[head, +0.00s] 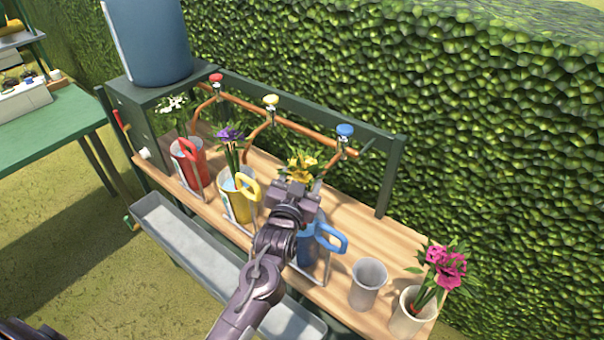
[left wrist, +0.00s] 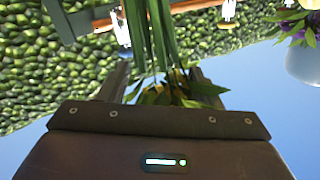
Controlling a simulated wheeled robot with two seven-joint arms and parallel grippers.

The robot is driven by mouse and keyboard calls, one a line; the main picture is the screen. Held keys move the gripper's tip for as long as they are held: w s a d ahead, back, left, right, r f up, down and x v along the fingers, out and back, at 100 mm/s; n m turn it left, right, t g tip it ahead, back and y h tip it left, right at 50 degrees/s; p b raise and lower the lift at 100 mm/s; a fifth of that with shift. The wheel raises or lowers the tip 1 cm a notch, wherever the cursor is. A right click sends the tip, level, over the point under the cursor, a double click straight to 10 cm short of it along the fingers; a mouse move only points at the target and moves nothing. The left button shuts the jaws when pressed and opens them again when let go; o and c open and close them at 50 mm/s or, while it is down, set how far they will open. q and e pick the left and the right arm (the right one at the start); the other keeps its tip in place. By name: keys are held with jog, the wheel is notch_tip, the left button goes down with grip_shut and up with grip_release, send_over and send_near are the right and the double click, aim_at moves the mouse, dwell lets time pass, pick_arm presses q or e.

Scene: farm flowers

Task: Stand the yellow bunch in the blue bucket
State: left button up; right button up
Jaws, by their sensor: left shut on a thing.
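The yellow bunch (head: 302,167) has yellow blooms and green leaves; its blooms show just behind my left gripper (head: 297,196) in the head view. My left gripper is shut on the bunch. In the left wrist view, long green stems (left wrist: 150,35) run between the fingers, with leaves and a little yellow close to the palm. The blue bucket (head: 308,252), with a blue handle (head: 332,238), stands on the bench below and partly behind my left gripper and arm. The lower stem ends and the bucket's mouth are hidden, so I cannot tell whether the stems are inside it.
A grey empty cup (head: 368,285) and a white pot (head: 408,318) with pink flowers stand right. Capped taps on a copper pipe (head: 310,125) run behind.

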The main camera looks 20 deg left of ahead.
pick_arm(q)
jog(key=shift+f, duration=0.15)
jog(key=o, duration=1.6)
jog(key=shift+c, duration=0.2)
jog(key=shift+f, duration=0.1)
jog(key=shift+s, duration=0.1)
jog(key=shift+s+f, duration=0.1)
jog(key=shift+s, duration=0.25)
jog(key=s+b, duration=0.1)
jog(key=s, duration=0.6)
jog(key=shift+d+r, duration=0.2)
